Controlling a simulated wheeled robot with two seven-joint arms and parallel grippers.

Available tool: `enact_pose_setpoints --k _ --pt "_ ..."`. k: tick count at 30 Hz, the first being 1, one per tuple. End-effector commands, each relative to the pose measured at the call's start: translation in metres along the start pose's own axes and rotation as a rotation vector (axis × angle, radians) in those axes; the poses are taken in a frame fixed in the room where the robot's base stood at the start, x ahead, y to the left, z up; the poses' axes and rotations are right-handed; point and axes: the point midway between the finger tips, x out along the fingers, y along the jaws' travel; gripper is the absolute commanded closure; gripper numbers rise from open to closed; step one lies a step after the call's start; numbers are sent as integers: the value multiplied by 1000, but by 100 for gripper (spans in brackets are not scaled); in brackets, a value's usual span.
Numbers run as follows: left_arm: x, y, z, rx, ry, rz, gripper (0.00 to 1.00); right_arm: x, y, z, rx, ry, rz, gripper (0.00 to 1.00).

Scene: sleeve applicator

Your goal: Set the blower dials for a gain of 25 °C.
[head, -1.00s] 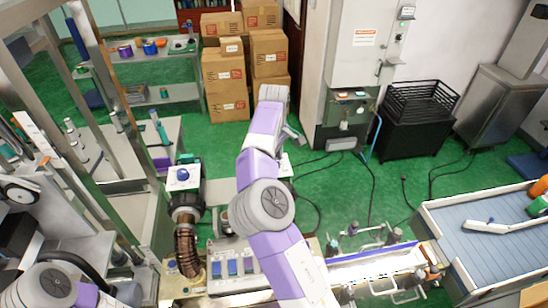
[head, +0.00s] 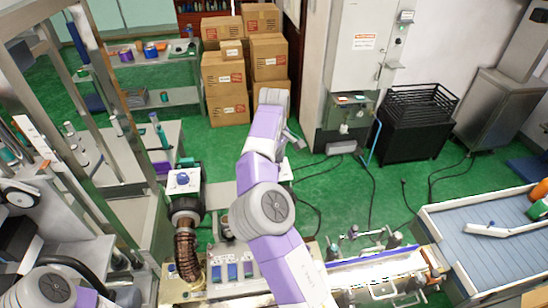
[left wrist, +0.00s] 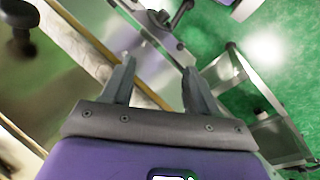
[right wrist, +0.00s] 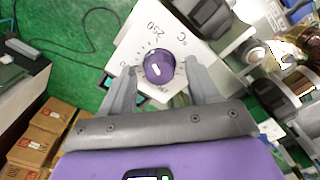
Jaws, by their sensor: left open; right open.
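One blue dial (head: 183,174) sits on a white panel (head: 174,188) on top of the blower (head: 186,212), left of my right arm. Another dial (right wrist: 158,66), violet-blue with a white pointer mark, sits on a white panel marked "°C" and "250" in the right wrist view. Its pointer tilts toward the picture's lower left. My right gripper (right wrist: 158,80) is open, its fingers on either side of this dial; I cannot tell whether they touch it. In the head view my right arm covers most of that panel (head: 286,168). My left gripper (left wrist: 158,75) is open and empty, away from both dials.
A brown ribbed hose (head: 187,250) runs down from the blower. Cardboard boxes (head: 226,90) stand behind my right arm. A metal frame (head: 105,110) is on the left, a blue-grey conveyor (head: 490,255) on the right. Cables lie on the open green floor.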

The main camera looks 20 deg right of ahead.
Motion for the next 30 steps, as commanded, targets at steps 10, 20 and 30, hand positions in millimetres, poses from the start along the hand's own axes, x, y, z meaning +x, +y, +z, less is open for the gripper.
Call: enact_pose_setpoints --k 10,20,30 --pt "0 0 0 0 0 0 41 -46 1 0 -1 2 4 39" --pt "0 0 0 0 0 0 41 -71 0 0 0 1 0 39" --pt "0 0 0 0 0 0 41 -74 0 0 1 0 0 39"
